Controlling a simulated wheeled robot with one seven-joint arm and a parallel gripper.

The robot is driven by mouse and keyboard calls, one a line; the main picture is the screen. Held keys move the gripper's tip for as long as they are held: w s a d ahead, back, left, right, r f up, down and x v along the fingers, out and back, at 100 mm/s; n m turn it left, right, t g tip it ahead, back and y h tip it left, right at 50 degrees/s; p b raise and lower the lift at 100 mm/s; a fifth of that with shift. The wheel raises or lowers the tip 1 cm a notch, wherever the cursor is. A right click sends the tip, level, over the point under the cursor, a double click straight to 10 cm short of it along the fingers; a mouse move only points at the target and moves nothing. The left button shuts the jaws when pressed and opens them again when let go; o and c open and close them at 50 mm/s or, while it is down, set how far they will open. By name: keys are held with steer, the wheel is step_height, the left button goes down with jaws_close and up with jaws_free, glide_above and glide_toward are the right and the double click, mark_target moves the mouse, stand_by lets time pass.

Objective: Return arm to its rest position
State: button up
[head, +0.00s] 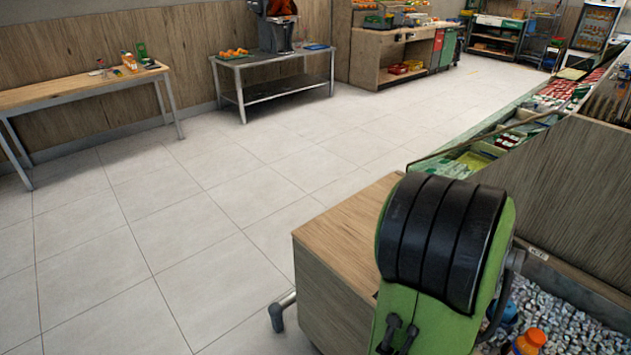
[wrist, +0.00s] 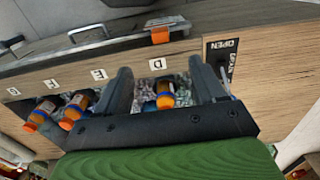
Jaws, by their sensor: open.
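My gripper (wrist: 161,72) shows in the wrist view with its two dark fingers apart. A bottle (wrist: 165,88) with an orange cap shows in the gap between the fingers, over grey-white chips. I cannot tell how far it is from the fingers, but no finger visibly touches it. In the head view, a green and black part of my arm (head: 440,245) fills the lower right, above the wooden cabinet (head: 345,240). The fingers cannot be made out in the head view.
More orange-capped bottles (wrist: 76,107) lie left of my gripper in the wrist view, under lettered labels. A bottle (head: 527,342) lies on the chip bed (head: 570,325) beside my arm. A table (head: 80,92) and a juicer stand (head: 270,60) are farther off. Tiled floor (head: 170,230) is clear.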

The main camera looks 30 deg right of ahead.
steer(key=w+a+r+n+t+p, duration=0.3)
steer(key=w+a+r+n+p, duration=0.3)
steer(key=a+r, duration=0.5)
steer(key=s+a+r+n+t+p, duration=0.2)
steer(key=a+r+n, duration=0.8)
steer(key=a, duration=0.5)
steer(key=shift+s+r+t+p, duration=0.35)
steer(key=shift+s+p, duration=0.3)
steer(key=shift+p, duration=0.45)
steer(key=shift+d+r, duration=0.1)
